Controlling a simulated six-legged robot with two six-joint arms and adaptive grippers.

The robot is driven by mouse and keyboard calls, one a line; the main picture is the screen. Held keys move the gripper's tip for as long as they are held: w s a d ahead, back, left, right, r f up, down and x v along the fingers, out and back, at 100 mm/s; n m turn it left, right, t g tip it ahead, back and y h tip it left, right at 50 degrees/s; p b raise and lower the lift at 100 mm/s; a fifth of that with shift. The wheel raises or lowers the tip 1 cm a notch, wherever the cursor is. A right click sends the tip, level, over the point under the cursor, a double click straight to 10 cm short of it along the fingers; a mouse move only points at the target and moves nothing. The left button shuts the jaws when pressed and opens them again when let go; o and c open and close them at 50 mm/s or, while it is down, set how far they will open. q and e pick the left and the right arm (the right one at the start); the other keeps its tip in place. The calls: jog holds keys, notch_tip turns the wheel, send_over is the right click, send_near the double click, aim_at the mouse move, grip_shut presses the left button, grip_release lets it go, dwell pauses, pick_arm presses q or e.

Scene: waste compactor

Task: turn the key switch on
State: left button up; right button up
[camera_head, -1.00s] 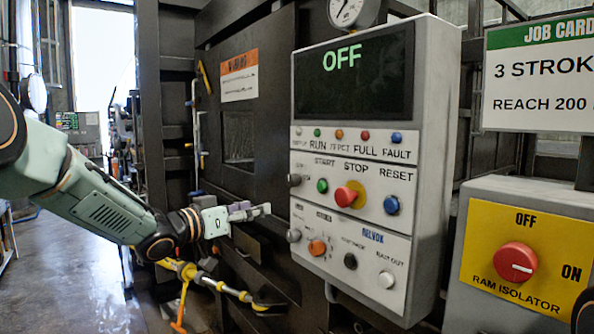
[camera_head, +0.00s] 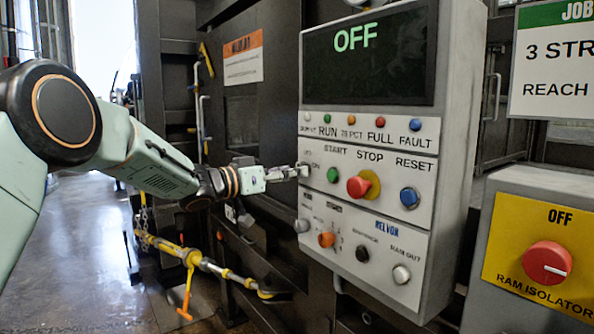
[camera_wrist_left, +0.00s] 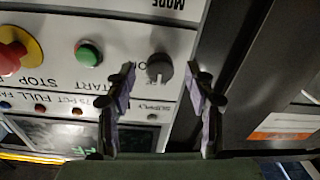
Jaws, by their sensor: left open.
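The key switch (camera_wrist_left: 160,68) is a grey round knob left of the green START button (camera_head: 333,175) on the white control panel. In the head view my left gripper's fingertips (camera_head: 290,172) are at the switch and partly hide it. In the left wrist view, which is upside down, my open left gripper (camera_wrist_left: 159,84) has one finger on each side of the switch in the picture. I cannot tell whether the fingers touch it. The panel display (camera_head: 366,55) reads OFF in green. My right gripper is not in view.
A red STOP button (camera_head: 357,187) and blue RESET button (camera_head: 409,198) sit right of START. Below are another grey knob (camera_head: 302,226) and an orange selector (camera_head: 326,240).

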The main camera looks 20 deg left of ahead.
pick_arm(q)
jog(key=shift+w+d+r, duration=0.25)
jog(key=shift+w+d, duration=0.15)
jog(key=shift+w, duration=0.1)
jog(key=shift+w+d+f, duration=0.15)
jog(key=shift+w+d, duration=0.05)
jog(key=shift+w, duration=0.05)
jog(key=shift+w+d+f, duration=0.15)
jog(key=shift+w+d, duration=0.05)
jog(key=shift+w, duration=0.15)
jog(key=c, duration=0.3)
jog(key=shift+s+a+r, duration=0.2)
jog(key=shift+s+a, duration=0.05)
jog(key=shift+s, duration=0.1)
jog(key=c, duration=0.5)
grip_shut()
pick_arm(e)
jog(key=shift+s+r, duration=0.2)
